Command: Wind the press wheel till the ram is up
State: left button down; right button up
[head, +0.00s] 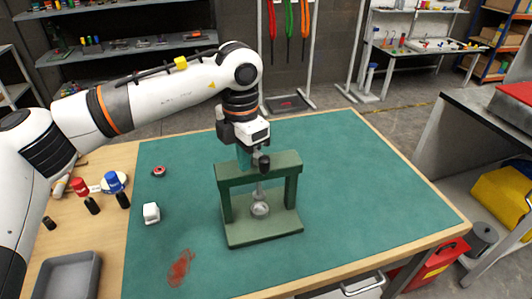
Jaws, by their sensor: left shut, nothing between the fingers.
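The green press (233,168) stands upright on the teal mat in the middle of the table. Its silver ram (260,188) hangs below the crossbar, between the two uprights, with a round silver disc (260,209) low down near the base. My left gripper (262,158) points down at the top of the crossbar and looks shut and empty. The press wheel is hidden or too small to make out behind the gripper. I cannot tell whether the fingers touch it. My right gripper is not in view.
Red and blue bottles (115,182) and a grey tray (68,276) are at the left edge. The mat's right side is clear.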

pick_arm(q)
notch_tip(320, 180, up, 7)
jog(key=p, duration=0.3)
jog(key=shift+p, duration=0.35)
jog(key=shift+a+f, duration=0.1)
dwell(0.3)
